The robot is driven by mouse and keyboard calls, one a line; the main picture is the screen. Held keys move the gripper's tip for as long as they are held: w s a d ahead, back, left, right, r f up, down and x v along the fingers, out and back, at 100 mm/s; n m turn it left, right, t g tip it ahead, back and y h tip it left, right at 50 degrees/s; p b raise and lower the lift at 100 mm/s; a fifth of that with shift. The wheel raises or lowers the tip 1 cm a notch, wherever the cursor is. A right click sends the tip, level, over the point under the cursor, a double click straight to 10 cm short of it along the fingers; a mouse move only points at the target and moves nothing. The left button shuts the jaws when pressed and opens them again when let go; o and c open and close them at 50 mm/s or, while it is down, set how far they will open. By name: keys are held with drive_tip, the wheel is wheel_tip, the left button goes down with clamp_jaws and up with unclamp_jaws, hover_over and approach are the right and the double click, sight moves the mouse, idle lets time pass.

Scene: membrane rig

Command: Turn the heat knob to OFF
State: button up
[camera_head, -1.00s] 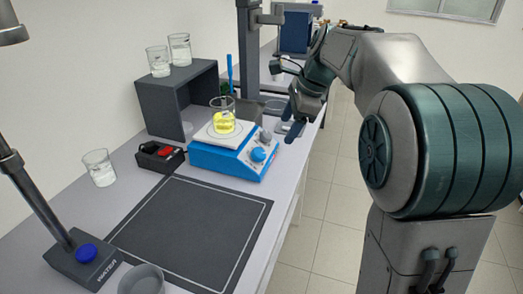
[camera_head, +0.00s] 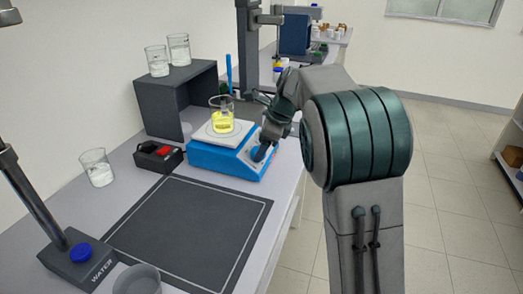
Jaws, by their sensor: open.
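The blue hotplate (camera_head: 218,158) stands on the bench with a white top plate. A glass beaker (camera_head: 222,117) with yellow liquid stands on that plate. The hotplate's control face points to the front right. My gripper (camera_head: 262,152) is at this face, with its fingers around or just in front of the knob area. The knobs are mostly hidden behind my gripper, so I cannot read the heat knob's setting or tell whether the fingers touch it. The jaws are open.
A dark shelf box (camera_head: 176,98) with two beakers on top stands behind the hotplate. A black tray with a red item (camera_head: 158,156) and a dark mat (camera_head: 190,230) lie to the left and front. A water tap base (camera_head: 82,262) stands at front left.

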drive_tip(key=shift+x, duration=0.8)
drive_tip(key=c, duration=1)
drive_tip(key=shift+d, duration=0.1)
